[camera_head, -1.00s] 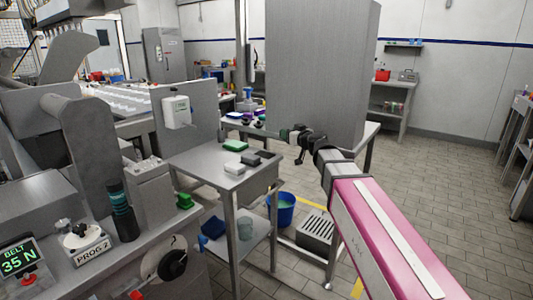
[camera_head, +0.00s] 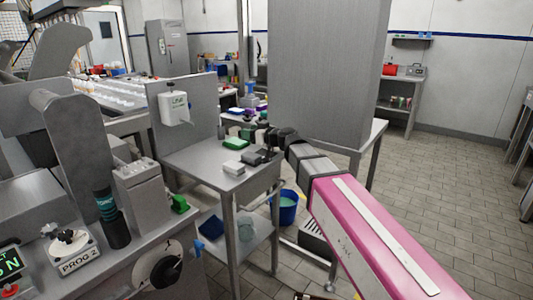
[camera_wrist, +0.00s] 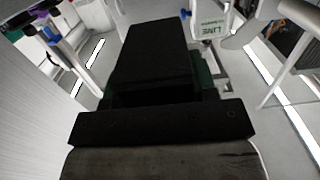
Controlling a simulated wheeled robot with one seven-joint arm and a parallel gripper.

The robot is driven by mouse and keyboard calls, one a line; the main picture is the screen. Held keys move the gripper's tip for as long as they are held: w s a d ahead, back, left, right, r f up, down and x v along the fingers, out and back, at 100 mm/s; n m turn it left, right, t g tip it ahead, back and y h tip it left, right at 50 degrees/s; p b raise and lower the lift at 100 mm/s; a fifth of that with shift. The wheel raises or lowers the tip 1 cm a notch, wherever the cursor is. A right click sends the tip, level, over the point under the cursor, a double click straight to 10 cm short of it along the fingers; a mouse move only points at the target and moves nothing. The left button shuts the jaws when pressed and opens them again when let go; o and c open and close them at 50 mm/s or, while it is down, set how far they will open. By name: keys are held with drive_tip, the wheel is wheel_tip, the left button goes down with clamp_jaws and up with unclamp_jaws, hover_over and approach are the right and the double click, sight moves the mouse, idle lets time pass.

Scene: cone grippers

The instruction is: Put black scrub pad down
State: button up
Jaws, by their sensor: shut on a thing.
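My gripper (camera_head: 262,137) is over the right rear part of the small steel table (camera_head: 187,160). In the wrist view a black block, the black scrub pad (camera_wrist: 155,55), sticks out ahead of the dark hand, and my gripper is shut on it. In the head view the held pad blends with the dark gripper. Whether it touches the table cannot be told.
On the table lie a green pad (camera_head: 236,144), a white pad (camera_head: 234,167) and a dark grey pad (camera_head: 251,158). A dispenser (camera_head: 174,109) hangs on the back panel. The table's front left is clear. A blue bucket (camera_head: 287,209) stands below, at right.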

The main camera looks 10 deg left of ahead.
drive_tip(key=w+d+f, duration=0.1)
drive_tip(key=w+f, duration=0.1)
drive_tip(key=w, duration=0.1)
drive_tip(key=w+d+f, duration=0.1)
drive_tip(key=w+f, duration=0.1)
drive_tip(key=w, duration=0.2)
drive_tip(key=w+d+f, duration=0.2)
drive_tip(key=w+f, duration=0.1)
drive_tip(key=shift+w+d, duration=0.1)
drive_tip(key=shift+w, duration=0.2)
drive_tip(key=shift+f, duration=1.7)
drive_tip(key=shift+f, duration=0.15)
drive_tip(key=o, duration=0.9)
drive_tip(key=v, duration=1.1)
